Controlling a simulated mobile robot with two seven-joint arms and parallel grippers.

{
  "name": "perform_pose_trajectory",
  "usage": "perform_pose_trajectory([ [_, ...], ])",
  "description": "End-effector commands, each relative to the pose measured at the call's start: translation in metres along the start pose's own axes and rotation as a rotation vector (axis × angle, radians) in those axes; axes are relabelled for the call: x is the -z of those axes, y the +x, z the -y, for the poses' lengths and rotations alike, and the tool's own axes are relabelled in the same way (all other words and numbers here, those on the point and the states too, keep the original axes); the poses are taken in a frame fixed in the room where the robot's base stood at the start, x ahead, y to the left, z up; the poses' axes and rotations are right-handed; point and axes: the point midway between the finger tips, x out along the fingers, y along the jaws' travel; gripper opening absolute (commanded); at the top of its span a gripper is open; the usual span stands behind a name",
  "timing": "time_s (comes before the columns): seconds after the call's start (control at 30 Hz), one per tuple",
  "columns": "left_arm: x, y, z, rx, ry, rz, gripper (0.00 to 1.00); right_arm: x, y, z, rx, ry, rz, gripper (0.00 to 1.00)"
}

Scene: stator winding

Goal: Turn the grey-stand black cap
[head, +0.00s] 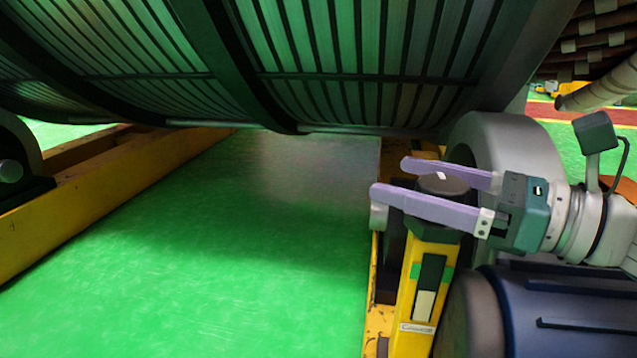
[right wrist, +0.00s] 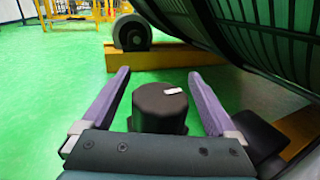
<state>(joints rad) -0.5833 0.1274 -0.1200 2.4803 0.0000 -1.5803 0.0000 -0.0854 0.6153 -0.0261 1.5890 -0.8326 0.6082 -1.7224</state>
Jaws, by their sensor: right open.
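The round black cap (head: 443,184) sits on top of a post in the head view, with a small white mark on its top face. The post's lower body is yellow (head: 408,285) with a black panel, so I see no clearly grey stand under the cap. My right gripper (head: 388,179) is open, with one purple finger on each side of the cap. In the right wrist view the cap (right wrist: 160,109) stands between the two spread fingers (right wrist: 161,76), with visible gaps on both sides. My left gripper is not in view.
A large ribbed stator drum (head: 340,60) hangs low over the scene. A grey roller (head: 510,150) stands close behind my right gripper. A yellow beam (head: 80,200) runs along the left. The green floor (head: 220,240) between is clear. A blue motor-like cylinder (head: 560,315) lies at lower right.

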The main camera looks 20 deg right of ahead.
Motion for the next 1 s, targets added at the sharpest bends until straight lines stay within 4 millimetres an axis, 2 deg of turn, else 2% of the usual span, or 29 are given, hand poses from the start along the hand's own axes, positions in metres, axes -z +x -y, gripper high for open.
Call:
perform_pose_trajectory([
  [0.33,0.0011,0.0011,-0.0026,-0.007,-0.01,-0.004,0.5,0.0001,0.0051,0.0005,0.002,-0.001,-0.002,0.92],
  [1.0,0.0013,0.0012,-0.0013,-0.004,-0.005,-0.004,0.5,0.0003,0.0048,0.0004,0.002,0.0,-0.002,0.17],
])
